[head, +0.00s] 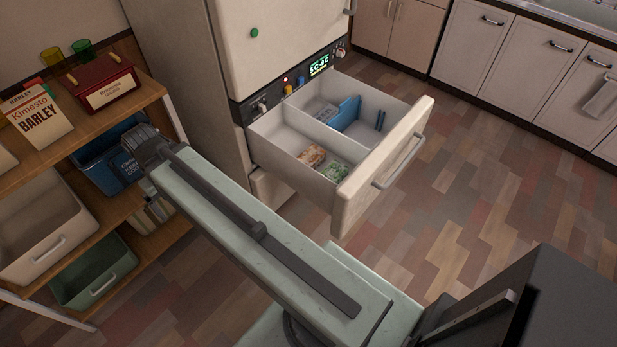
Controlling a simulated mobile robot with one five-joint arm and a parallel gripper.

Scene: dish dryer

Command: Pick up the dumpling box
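No box can be clearly read as the dumpling box. The open drawer (385,165) of the pale appliance holds a brownish package (311,155) and a green-and-white package (334,171) in its near compartment; their labels are too small to read. A pale item (326,112) lies in the far compartment beside a blue divider (346,113). My gripper (143,150) is at the far end of my pale green arm, left of the drawer and in front of the shelf's blue bin. Its fingers are hard to make out, and I see nothing held in it.
The wooden shelf at left holds a Kimesto Barley box (38,118), a red box (101,84), a blue bin (96,172), a cream bin (45,232) and a green bin (97,274). Cabinets (520,55) line the back right. The floor (470,190) right of the drawer is clear.

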